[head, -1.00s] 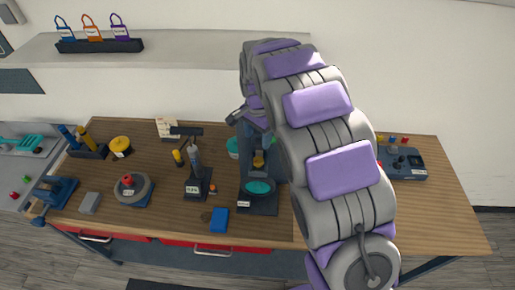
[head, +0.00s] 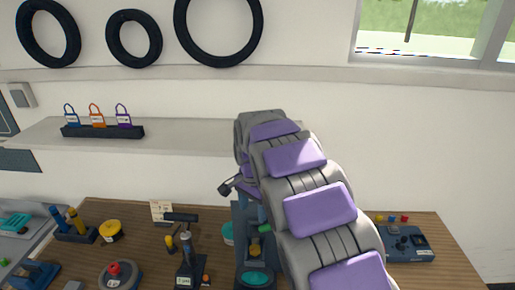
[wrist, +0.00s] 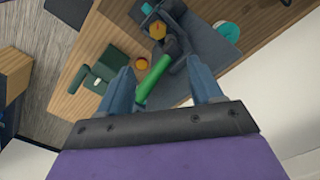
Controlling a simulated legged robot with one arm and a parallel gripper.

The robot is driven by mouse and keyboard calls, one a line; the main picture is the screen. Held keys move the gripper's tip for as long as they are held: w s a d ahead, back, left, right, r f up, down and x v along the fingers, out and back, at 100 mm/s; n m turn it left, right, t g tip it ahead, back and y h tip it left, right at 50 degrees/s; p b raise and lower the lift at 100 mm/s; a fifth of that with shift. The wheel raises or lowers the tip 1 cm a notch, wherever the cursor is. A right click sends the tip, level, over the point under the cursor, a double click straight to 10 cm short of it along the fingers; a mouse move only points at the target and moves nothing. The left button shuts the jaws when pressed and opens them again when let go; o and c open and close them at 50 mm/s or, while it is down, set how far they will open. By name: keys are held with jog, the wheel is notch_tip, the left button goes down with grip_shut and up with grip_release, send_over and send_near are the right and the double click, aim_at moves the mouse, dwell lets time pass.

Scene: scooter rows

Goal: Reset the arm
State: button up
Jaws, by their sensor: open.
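My arm (head: 318,208), grey with purple panels, reaches out over the wooden bench in the head view. My gripper shows in the wrist view (wrist: 162,82), with its two blue-grey fingers apart and nothing held. Beyond and between the fingers is a green handle-like bar (wrist: 154,80) on a dark fixture with a yellow part. I cannot tell how far the fingers are from the bar. In the head view the arm hides part of the bench, and the fingers are not clear there.
The bench (head: 140,240) carries a dark stand with a teal disc (head: 255,278), a black press-like tool (head: 188,262), a yellow round piece (head: 110,231) and a blue-grey box (head: 408,243). A shelf (head: 200,137) with a padlock rack (head: 103,131) runs behind. Tyres (head: 134,38) hang above.

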jog(key=s+d+f+n+b, duration=0.2)
jog(key=s+d+b, duration=0.25)
jog(key=s, duration=0.45)
jog(key=s+d+f+n+g+b, duration=0.1)
jog(key=s+d+f+b, duration=0.3)
jog(key=s, duration=0.5)
jog(key=s+d+f+n+b, duration=0.1)
jog(key=s+d+n+b, duration=0.15)
jog(key=s+d, duration=0.45)
jog(key=s+f+n+b, duration=0.1)
jog(key=s+f+b, duration=0.1)
jog(key=s, duration=0.5)
jog(key=s+d+f+n+b, duration=0.1)
jog(key=s+f+b, duration=0.1)
jog(key=s+f, duration=0.3)
jog(key=s, duration=0.2)
jog(key=shift+s+f+g, duration=0.3)
jog(key=shift+s+g, duration=0.05)
jog(key=shift+g, duration=0.05)
jog(key=shift+d, duration=0.1)
